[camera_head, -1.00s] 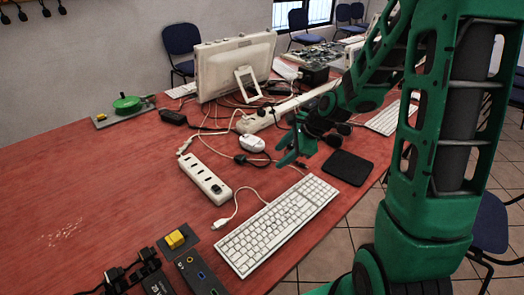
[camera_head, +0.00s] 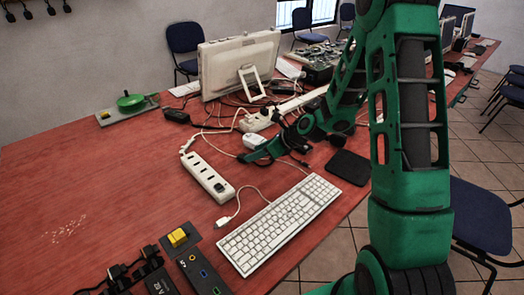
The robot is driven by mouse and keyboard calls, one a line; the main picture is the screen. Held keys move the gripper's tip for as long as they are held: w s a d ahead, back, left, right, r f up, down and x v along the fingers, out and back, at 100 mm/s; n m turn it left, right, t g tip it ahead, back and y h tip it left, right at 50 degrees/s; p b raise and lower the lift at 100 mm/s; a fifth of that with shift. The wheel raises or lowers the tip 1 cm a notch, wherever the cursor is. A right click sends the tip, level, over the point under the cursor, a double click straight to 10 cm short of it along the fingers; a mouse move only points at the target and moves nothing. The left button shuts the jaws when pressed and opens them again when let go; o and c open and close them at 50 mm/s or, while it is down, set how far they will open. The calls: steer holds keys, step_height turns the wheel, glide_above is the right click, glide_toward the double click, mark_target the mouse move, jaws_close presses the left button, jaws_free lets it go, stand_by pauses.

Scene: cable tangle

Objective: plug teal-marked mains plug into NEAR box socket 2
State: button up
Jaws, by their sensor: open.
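A white multi-socket box (camera_head: 200,166) lies nearest on the red table, left of the keyboard. A dark piece (camera_head: 219,188) sits at its front end. A second, longer white box (camera_head: 258,119) lies farther back. My gripper (camera_head: 246,157) is low over the table, right of the near box, with its jaws open. I cannot make out a teal mark on any plug.
A white keyboard (camera_head: 278,223), a black pad (camera_head: 349,167) and a loose white cable (camera_head: 237,209) lie at the front. A monitor (camera_head: 241,65) and tangled cables are behind. A yellow switch block (camera_head: 178,237) stands front left. The left of the table (camera_head: 90,180) is clear.

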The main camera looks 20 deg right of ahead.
steer(key=shift+x, duration=2.45)
steer(key=shift+s, duration=0.1)
jaws_close()
step_height(320, 180, up, 7)
steer(key=shift+s, duration=0.1)
